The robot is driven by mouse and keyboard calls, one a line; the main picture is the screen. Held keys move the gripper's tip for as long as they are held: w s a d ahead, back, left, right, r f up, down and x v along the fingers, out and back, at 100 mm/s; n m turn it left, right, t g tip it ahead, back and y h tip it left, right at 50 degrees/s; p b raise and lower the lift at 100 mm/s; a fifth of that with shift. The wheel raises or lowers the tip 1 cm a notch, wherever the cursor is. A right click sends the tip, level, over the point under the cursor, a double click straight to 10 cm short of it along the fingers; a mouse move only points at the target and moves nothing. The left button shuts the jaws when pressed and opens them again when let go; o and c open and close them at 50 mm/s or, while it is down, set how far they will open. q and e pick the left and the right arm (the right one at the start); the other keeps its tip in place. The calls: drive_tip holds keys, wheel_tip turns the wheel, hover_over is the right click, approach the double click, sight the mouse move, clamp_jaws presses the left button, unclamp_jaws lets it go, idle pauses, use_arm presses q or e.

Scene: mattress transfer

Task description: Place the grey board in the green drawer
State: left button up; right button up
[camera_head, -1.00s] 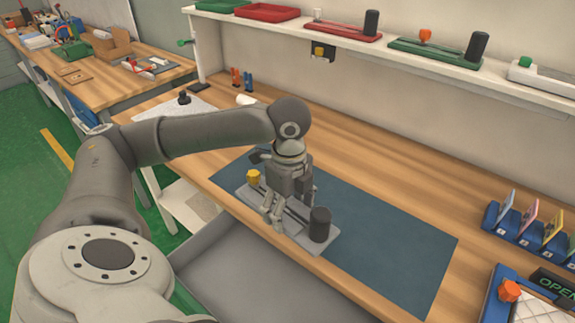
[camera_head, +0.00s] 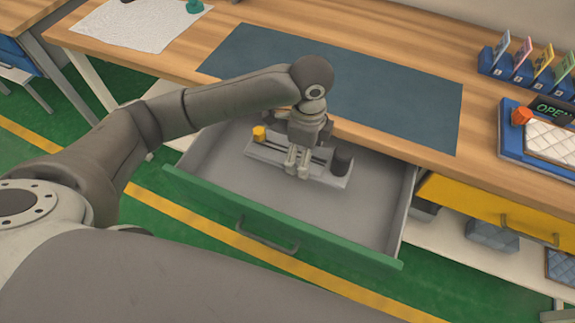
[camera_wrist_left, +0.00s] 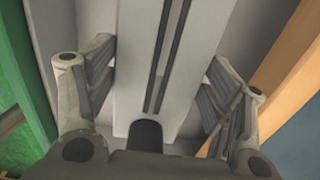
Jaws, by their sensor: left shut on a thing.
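The grey board (camera_head: 268,151) has a yellow knob (camera_head: 259,133) at its left end, a dark cylinder (camera_head: 342,161) at its right end and a dark slot along it. My left gripper (camera_head: 297,172) is shut on the board's middle, from above. The board lies level within the outline of the open green drawer (camera_head: 212,197), near its back. I cannot tell whether it touches the drawer floor. In the left wrist view the board (camera_wrist_left: 185,60) runs between the two fingers (camera_wrist_left: 160,95). My right gripper is out of view.
The wooden bench edge (camera_head: 385,147) runs just behind the board. A dark blue mat (camera_head: 400,95) lies bare on the bench. A closed yellow drawer (camera_head: 490,212) is to the right. The drawer's front floor is clear.

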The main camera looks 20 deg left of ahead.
use_arm(q)
drive_tip(key=shift+s+f, duration=0.1)
drive_tip(key=shift+f, duration=0.35)
hover_over(302, 183)
wheel_tip(302, 183, down, 6)
wheel_tip(302, 183, down, 3)
drive_tip(key=shift+f, duration=0.35)
drive_tip(key=shift+f, duration=0.1)
drive_tip(key=o, duration=1.3)
